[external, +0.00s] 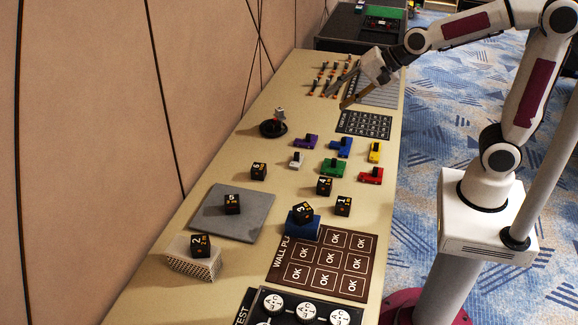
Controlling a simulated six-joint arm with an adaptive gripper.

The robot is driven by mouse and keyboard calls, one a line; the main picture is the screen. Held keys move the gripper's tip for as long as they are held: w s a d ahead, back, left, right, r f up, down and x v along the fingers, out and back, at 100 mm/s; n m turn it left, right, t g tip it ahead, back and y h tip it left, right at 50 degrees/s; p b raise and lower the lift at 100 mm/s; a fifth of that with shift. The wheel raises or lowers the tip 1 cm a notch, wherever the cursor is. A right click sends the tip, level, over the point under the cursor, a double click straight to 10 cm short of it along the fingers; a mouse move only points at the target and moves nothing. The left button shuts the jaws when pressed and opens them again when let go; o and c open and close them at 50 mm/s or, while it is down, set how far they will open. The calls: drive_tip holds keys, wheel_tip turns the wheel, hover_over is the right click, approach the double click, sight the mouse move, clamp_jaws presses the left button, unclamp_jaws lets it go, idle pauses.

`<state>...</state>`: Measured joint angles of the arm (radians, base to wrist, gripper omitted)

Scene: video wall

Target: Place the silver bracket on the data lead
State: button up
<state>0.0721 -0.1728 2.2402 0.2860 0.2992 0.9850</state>
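My gripper (336,98) is over the far part of the table, beside the rows of small orange-and-black pieces. Its two fingers, one grey and one tan, are spread apart, and I see nothing held between them. I cannot make out a silver bracket for certain. A small pale grey piece (280,114) stands at a round black dish (272,129), but its shape is too small to name. The data lead cannot be told for certain either; several small orange-and-black pieces (322,70) lie in rows left of the gripper, partly hidden by it.
Numbered black cubes stand nearer, some on a grey plate (249,222), a blue block (303,230) and a patterned box (190,264). A brown OK board (361,240) lies in front. A wall borders the left.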

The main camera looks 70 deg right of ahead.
drive_tip(key=s+a+f+n+g, duration=0.1)
drive_tip(key=s+f+n+g, duration=0.1)
drive_tip(key=s+n, duration=1.2)
drive_tip(key=s+g, duration=0.1)
drive_tip(key=s, duration=1)
drive_tip(key=shift+f+n, duration=0.2)
drive_tip(key=shift+n, duration=0.2)
drive_tip(key=shift+a, duration=0.1)
